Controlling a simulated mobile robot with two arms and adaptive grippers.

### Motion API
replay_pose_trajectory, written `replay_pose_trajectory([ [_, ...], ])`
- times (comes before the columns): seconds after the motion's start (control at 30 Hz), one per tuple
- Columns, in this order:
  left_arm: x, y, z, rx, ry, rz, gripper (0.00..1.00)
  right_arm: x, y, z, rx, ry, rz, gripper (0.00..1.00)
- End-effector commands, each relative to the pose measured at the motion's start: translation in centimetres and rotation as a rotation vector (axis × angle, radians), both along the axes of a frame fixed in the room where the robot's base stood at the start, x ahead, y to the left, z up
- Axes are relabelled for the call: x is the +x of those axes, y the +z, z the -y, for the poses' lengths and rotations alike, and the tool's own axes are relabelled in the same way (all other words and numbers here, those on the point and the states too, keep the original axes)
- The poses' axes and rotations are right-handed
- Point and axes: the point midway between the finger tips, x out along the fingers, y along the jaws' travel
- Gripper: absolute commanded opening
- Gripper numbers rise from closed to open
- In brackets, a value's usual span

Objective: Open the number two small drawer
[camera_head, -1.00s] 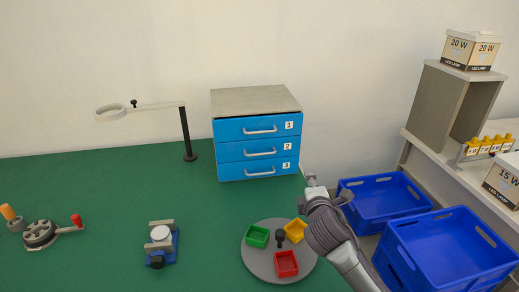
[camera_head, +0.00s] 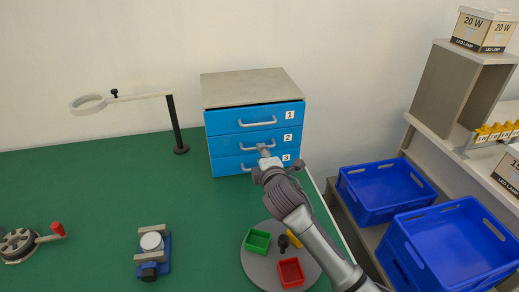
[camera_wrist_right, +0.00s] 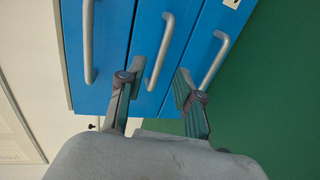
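A grey cabinet (camera_head: 245,88) on the green bench has three stacked blue drawers, numbered 1 to 3 from the top, all shut. The number two drawer (camera_head: 225,147) is the middle one; its label (camera_head: 288,138) is visible. My right gripper (camera_head: 265,154) is in front of it, partly hiding its handle. In the right wrist view the drawers appear turned sideways. There, my right gripper (camera_wrist_right: 158,76) is open, one finger each side of the middle handle (camera_wrist_right: 160,52), with no visible grip on it. My left gripper is not in view.
The drawer one handle (camera_wrist_right: 88,40) and drawer three handle (camera_wrist_right: 215,60) lie either side of my fingers. A round tray (camera_head: 252,268) with small coloured bins is below my right arm. A lamp stand (camera_head: 175,125) is left of the cabinet; blue crates (camera_head: 385,190) are right.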

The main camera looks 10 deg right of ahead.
Motion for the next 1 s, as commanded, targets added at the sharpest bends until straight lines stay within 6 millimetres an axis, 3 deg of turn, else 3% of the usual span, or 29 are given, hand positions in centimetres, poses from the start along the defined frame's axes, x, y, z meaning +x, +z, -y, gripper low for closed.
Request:
replay_pose_trajectory([
  [0.1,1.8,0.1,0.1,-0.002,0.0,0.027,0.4,2.0,-0.4,0.0,0.001,0.0,-0.001,0.35],
  [0.23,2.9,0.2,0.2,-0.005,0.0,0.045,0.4,3.3,-0.7,0.0,0.001,-0.001,0.0,0.35],
  [0.63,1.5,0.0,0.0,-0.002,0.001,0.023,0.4,4.0,-0.9,0.0,0.001,0.0,0.0,0.35],
  [0.87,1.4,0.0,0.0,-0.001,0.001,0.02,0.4,4.0,-0.9,0.0,0.001,0.0,0.0,0.0],
  [1.0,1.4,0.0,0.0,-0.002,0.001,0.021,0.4,4.0,-0.9,0.0,0.001,0.0,-0.001,0.0],
])
